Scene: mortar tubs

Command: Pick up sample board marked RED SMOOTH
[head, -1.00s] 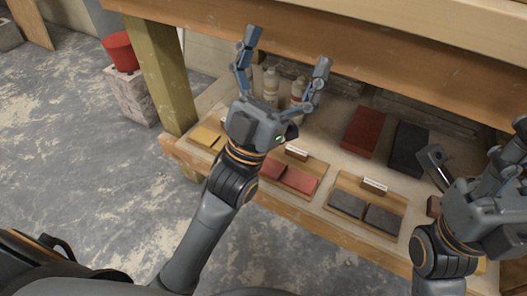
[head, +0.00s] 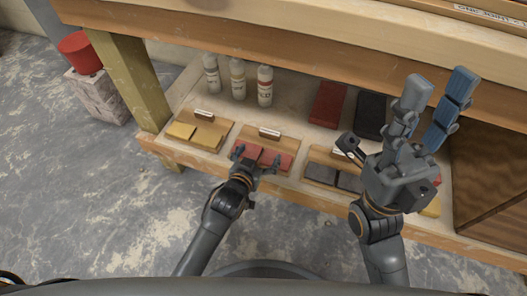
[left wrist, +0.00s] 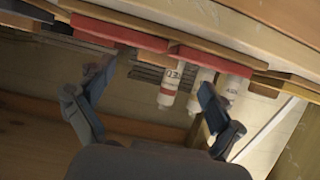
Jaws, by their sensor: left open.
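The sample board with two red tiles (head: 285,143) lies on the low shelf, with a small white label card (head: 270,132) at its back; the card's writing is too small to read. My left gripper (head: 258,157) is open at the front edge of this board, a finger near each red tile. In the left wrist view the red tiles (left wrist: 215,60) show above the open fingers (left wrist: 152,82), with nothing between them. I cannot tell whether the fingers touch the board. My right gripper (head: 425,95) is open and empty, raised in front of the shelf at the right.
A yellow-tiled board (head: 207,136) lies to the left and a dark-tiled board (head: 322,173) to the right. Several bottles (head: 238,80), a red block (head: 327,104) and a black block (head: 371,115) stand behind. A wooden leg (head: 127,78) and the bench top (head: 200,38) bound the shelf.

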